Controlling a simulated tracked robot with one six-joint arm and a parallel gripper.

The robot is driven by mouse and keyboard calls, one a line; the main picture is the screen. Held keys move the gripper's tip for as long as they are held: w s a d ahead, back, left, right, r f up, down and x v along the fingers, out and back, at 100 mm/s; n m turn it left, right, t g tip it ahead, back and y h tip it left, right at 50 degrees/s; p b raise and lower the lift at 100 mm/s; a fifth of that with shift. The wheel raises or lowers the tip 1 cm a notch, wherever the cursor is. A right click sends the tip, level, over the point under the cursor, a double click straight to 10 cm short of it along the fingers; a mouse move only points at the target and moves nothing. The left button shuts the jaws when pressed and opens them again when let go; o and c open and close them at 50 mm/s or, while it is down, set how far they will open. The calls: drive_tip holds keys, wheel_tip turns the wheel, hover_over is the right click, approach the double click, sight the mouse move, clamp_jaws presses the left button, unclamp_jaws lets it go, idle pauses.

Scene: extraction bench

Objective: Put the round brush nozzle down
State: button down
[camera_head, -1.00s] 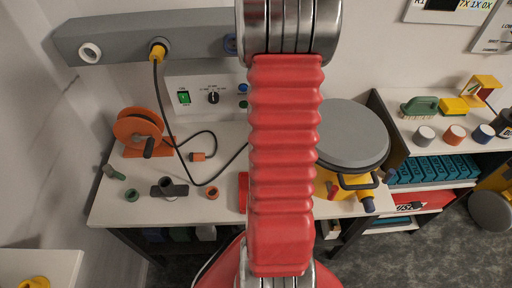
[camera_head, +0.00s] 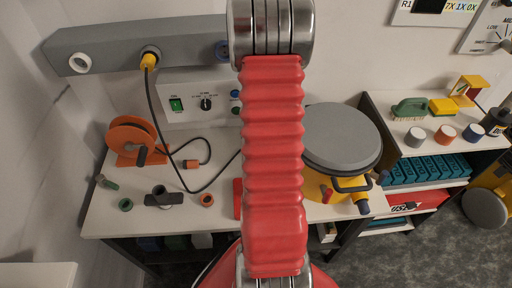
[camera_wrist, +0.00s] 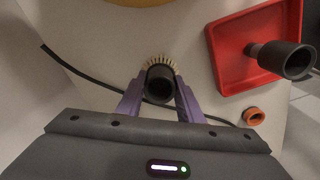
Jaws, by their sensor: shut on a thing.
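The round brush nozzle (camera_wrist: 160,84) is dark, with a round open tube end and a fringe of pale bristles. In the wrist view my gripper (camera_wrist: 160,97) has its purple fingers shut on it from both sides. It is seen over the pale bench top (camera_wrist: 110,60); whether it touches the top I cannot tell. In the head view my arm hides the gripper and the brush nozzle.
A red tray (camera_wrist: 224,62) lies to the right in the wrist view, with a dark tube nozzle (camera_wrist: 290,60) at it. An orange ring (camera_wrist: 253,117) and a black cable (camera_wrist: 80,73) are nearby. A yellow canister with a grey lid (camera_head: 342,138) stands on the bench.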

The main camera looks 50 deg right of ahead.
drive_tip(key=c, duration=1.2)
unclamp_jaws()
drive_tip(key=shift+a+f, duration=0.1)
drive_tip(key=shift+f, duration=0.05)
drive_tip(key=shift+o, duration=0.2)
wheel_tip(320, 180, up, 12)
drive_tip(key=w+a+r+t+h, duration=0.1)
drive_tip(key=w+a+r, duration=0.1)
drive_tip(key=a+r, duration=0.55)
drive_tip(key=w+a+r+t, duration=0.1)
drive_tip(key=w+a+r, duration=0.25)
drive_tip(key=a, duration=0.75)
drive_tip(key=s+a+r+m+t, duration=0.1)
drive_tip(key=s+a+r, duration=0.2)
drive_tip(key=a, duration=0.6)
drive_tip(key=s+a+r+m+t+y, duration=0.1)
drive_tip(key=s+a+r+t, duration=0.1)
drive_tip(key=s+a, duration=0.3)
drive_tip(key=a+r, duration=0.1)
drive_tip(key=a, duration=0.3)
drive_tip(key=shift+s+a+t, duration=0.3)
drive_tip(key=shift+a, duration=0.05)
